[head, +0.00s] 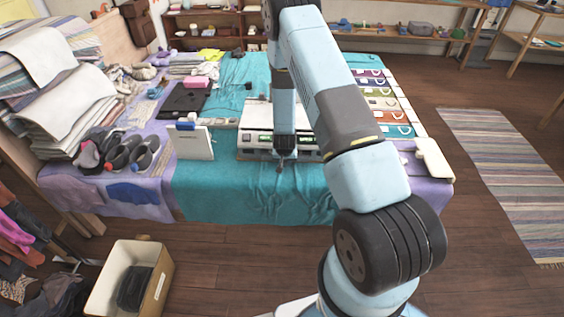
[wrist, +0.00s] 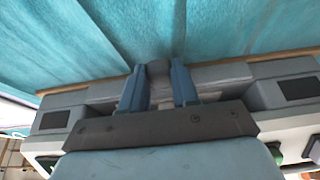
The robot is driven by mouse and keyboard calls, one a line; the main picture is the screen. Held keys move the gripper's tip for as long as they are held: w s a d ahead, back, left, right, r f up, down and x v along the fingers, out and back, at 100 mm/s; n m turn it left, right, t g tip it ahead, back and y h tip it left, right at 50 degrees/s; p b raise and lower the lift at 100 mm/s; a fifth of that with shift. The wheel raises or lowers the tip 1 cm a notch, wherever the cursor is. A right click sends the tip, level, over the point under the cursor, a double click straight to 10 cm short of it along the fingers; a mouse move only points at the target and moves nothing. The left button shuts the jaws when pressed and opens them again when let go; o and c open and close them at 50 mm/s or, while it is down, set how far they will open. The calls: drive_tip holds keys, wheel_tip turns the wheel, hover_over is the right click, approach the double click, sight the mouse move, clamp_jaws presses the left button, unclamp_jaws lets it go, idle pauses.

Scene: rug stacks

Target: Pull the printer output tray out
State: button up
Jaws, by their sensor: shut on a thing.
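The printer (head: 255,123) is a low white and grey machine with small green displays, standing on the teal cloth near the table's front edge. My arm hides part of it. My gripper (head: 285,160) is low at the printer's front. In the wrist view my gripper (wrist: 158,82) has its two blue fingers on either side of a small grey tab (wrist: 157,68) and is shut on it. The tab sits at the middle of a long grey bar, which looks like the output tray (wrist: 232,77). How far the tray stands out is hard to tell.
A white upright panel (head: 190,143) stands left of the printer, with dark shoes (head: 125,153) further left. A row of coloured items (head: 382,103) lies to the right. The teal cloth (head: 235,190) hangs over the front edge. An open box (head: 160,285) is on the floor.

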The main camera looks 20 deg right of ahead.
drive_tip(key=shift+a, duration=0.15)
clamp_jaws()
drive_tip(key=s+a, duration=0.1)
drive_tip(key=s, duration=0.2)
drive_tip(key=s+a, duration=0.1)
drive_tip(key=s, duration=0.2)
drive_tip(key=s+a, duration=0.1)
drive_tip(key=s, duration=0.3)
drive_tip(key=shift+a, duration=0.25)
drive_tip(key=o, duration=0.6)
unclamp_jaws()
drive_tip(key=o, duration=0.4)
drive_tip(key=shift+s+d, duration=0.1)
drive_tip(key=shift+r, duration=0.1)
drive_tip(key=v, duration=1.3)
drive_tip(key=shift+s+r, duration=0.2)
drive_tip(key=shift+r, duration=0.1)
